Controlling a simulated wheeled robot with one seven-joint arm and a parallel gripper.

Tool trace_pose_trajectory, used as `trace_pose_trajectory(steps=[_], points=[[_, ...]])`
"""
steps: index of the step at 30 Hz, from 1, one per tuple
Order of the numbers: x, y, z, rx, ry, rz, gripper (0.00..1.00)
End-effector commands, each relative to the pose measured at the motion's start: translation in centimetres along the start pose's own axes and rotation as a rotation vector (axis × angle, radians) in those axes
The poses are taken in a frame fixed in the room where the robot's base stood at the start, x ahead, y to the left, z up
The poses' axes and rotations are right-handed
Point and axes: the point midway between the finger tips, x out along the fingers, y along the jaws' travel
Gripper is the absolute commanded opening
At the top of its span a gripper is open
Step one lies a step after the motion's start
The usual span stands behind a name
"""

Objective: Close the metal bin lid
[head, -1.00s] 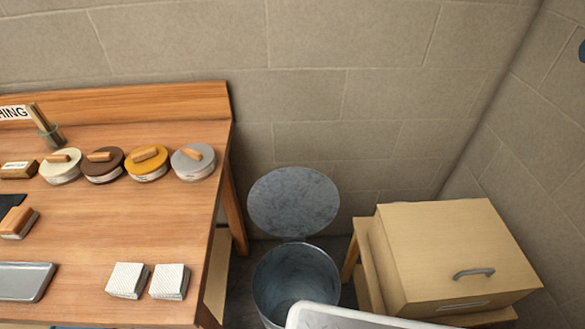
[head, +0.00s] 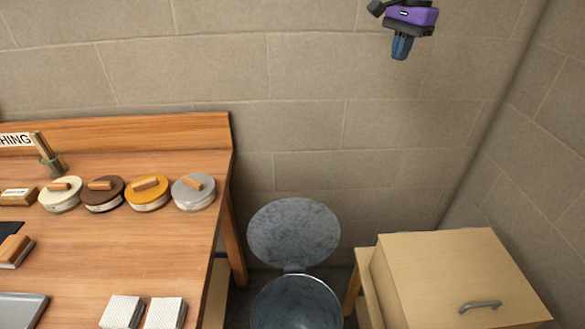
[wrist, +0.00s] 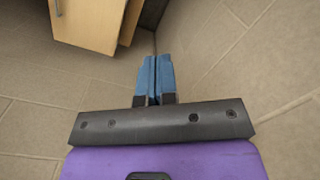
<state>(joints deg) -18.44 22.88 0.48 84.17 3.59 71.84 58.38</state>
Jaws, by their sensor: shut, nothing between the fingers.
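The metal bin (head: 297,303) stands on the floor between the workbench and the wooden box, its lower part cut off by the bottom edge of the head view. Its round grey lid (head: 294,234) is open, tilted up behind the bin and hinged at the back rim. My gripper (head: 401,48) is high at the upper right of the head view, in front of the wall, well above and to the right of the lid and touching nothing. In the wrist view its blue fingers (wrist: 154,78) are together and empty. The bin does not show in the wrist view.
A wooden workbench (head: 120,245) with several round tins and blocks stands on the left. A wooden box (head: 450,270) with a grey handle (head: 480,306) sits on a stand at the right. The block wall (head: 300,110) is close behind the bin.

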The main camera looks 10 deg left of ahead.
Motion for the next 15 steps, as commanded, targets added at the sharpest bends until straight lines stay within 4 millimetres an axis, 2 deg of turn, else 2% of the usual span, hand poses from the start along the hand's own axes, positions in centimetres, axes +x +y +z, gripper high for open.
trace_pose_trajectory(steps=[1,6,11,15], points=[[1.6,-1.8,0.0,0.021,-0.013,0.017,0.0],[6.3,-6.9,0.1,0.112,-0.046,0.067,0.0],[11.3,-11.1,0.8,0.196,-0.069,0.117,0.0],[16.1,-14.3,1.9,0.27,-0.082,0.165,0.0]])
